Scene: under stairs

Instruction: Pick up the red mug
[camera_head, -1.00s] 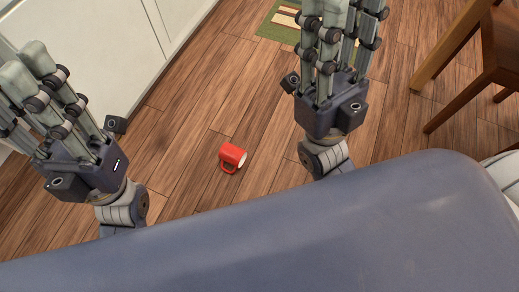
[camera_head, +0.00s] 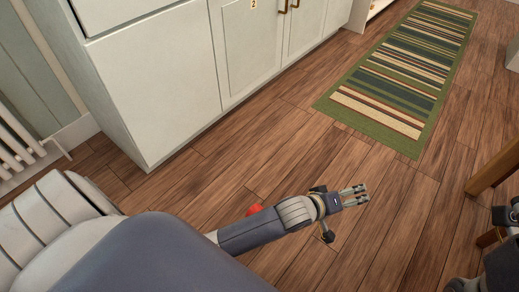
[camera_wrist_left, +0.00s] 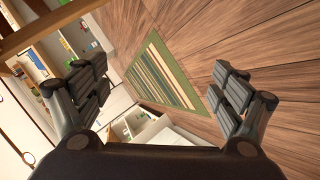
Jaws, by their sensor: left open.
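The red mug (camera_head: 254,209) is on the wooden floor in the head view. Only a small red part shows; my left forearm hides the rest. My left gripper (camera_head: 363,195) is to the right of the mug and apart from it, its fingers pointing right. In the left wrist view my left gripper (camera_wrist_left: 160,92) is open and empty, with fingers spread on both sides. The mug does not show in that view. Part of my right gripper (camera_head: 504,216) shows at the right edge of the head view, too cut off to tell its state.
White cabinets (camera_head: 150,80) stand along the back left, with a radiator (camera_head: 22,145) at far left. A striped green rug (camera_head: 405,75) lies at the upper right. A wooden furniture leg (camera_head: 492,168) is at the right edge. Floor between cabinets and gripper is clear.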

